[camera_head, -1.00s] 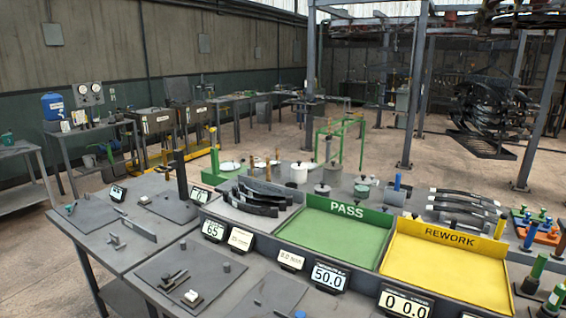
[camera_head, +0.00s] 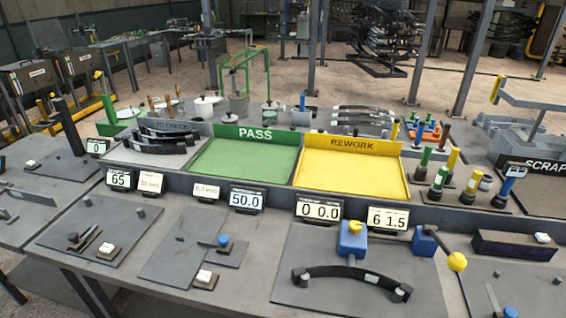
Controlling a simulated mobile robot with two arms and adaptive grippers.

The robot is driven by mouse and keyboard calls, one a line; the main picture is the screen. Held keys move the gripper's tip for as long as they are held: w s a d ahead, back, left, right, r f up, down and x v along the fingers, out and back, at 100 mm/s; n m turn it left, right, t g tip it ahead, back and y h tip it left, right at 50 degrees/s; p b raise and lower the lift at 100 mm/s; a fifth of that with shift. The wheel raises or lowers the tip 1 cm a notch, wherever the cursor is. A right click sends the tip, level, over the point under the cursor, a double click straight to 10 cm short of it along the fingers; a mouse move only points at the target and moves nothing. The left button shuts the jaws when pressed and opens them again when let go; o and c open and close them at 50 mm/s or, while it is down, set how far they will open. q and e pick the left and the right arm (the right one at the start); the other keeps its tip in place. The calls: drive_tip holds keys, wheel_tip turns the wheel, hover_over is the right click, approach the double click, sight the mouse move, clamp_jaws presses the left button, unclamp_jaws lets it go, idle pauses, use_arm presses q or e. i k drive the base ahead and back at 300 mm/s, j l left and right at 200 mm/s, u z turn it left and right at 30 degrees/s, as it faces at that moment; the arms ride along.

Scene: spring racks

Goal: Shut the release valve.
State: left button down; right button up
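No part is plainly marked as the release valve, and I cannot tell which one it is. A blue block with a lever ending in a yellow ball knob (camera_head: 457,262) stands at the right of the front bench. Left of it, a blue block with a yellow top (camera_head: 352,238) stands behind a dark curved leaf spring (camera_head: 345,273) on a grey plate. A small blue knob (camera_head: 223,240) sits on another plate further left. Neither of my grippers is in view.
A green PASS tray (camera_head: 243,158) and a yellow REWORK tray (camera_head: 352,178) stand behind a row of small displays (camera_head: 247,198). Leaf springs (camera_head: 157,141) lie left of the trays. Coloured posts (camera_head: 439,181) stand at the right, near a SCRAP sign (camera_head: 543,165).

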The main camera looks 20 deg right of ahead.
sight(356, 226)
drive_tip(key=l+z, duration=0.1)
drive_tip(key=z, duration=0.25)
drive_tip(key=i+l+z, duration=0.1)
drive_tip(key=z, duration=0.2)
drive_tip(key=l+z, duration=0.1)
drive_tip(key=z, duration=0.25)
drive_tip(key=j+u, duration=0.1)
drive_tip(key=k+j, duration=0.05)
drive_tip(key=j, duration=0.1)
